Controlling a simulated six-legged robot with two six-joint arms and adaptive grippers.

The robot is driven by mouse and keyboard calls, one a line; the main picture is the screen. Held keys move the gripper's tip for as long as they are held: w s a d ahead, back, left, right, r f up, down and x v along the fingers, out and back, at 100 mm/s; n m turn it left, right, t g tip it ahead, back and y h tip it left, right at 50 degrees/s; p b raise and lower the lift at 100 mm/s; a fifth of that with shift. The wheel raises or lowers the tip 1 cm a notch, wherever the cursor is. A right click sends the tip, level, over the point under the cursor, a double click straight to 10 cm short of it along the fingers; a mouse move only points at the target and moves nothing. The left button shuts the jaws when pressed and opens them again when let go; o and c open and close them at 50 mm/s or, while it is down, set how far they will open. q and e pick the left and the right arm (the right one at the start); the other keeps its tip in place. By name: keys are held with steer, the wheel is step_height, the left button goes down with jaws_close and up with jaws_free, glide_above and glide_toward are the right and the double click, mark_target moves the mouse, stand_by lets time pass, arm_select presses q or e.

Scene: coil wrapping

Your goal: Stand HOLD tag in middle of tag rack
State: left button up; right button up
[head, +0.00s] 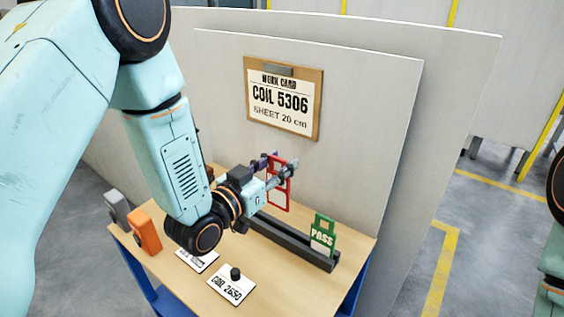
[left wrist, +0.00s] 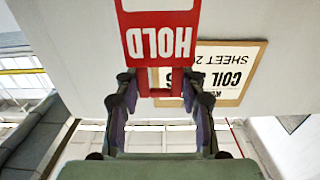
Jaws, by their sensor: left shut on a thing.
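The red HOLD tag (head: 278,198) is in my left gripper (head: 281,172), upright above the tag rack. In the left wrist view the HOLD tag (left wrist: 160,38) shows its lettering upside down, and the fingers of my left gripper (left wrist: 156,84) close on its frame-like end. The tag rack (head: 286,241) is a long dark bar with a slot on the table. The green PASS tag (head: 322,236) stands toward its right end. The rack's left part is hidden behind my left gripper. My right gripper is out of view.
A COIL 2650 card (head: 231,290) with a black knob lies at the table's front, beside another card (head: 197,260). An orange block (head: 146,232) and a grey block (head: 117,210) stand at the left. A pale panel (head: 375,130) with a work card (head: 283,98) rises behind the rack.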

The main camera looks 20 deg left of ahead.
mark_target(277, 199)
arm_select(q)
steer(key=shift+a+f, duration=0.3)
steer(key=shift+f, duration=0.1)
steer(key=shift+a+f+b, duration=0.1)
steer(key=shift+f+b, duration=0.2)
steer(key=shift+b, duration=0.1)
steer(key=shift+w+d+f+b, duration=0.1)
steer(key=shift+d+f+b, duration=0.5)
steer(key=shift+f+b, duration=0.2)
steer(key=shift+f, duration=0.3)
steer(key=shift+a+f+b, duration=0.4)
steer(key=shift+f+b, duration=0.2)
steer(key=shift+f, duration=0.3)
steer(key=shift+d+f+b, duration=0.35)
steer(key=shift+f+b, duration=0.5)
steer(key=shift+b, duration=0.1)
steer(key=shift+a+f+b, duration=0.25)
steer(key=shift+f+b, duration=0.35)
steer(key=shift+f, duration=0.35)
steer(key=shift+d+f, duration=0.1)
steer(key=shift+d, duration=0.1)
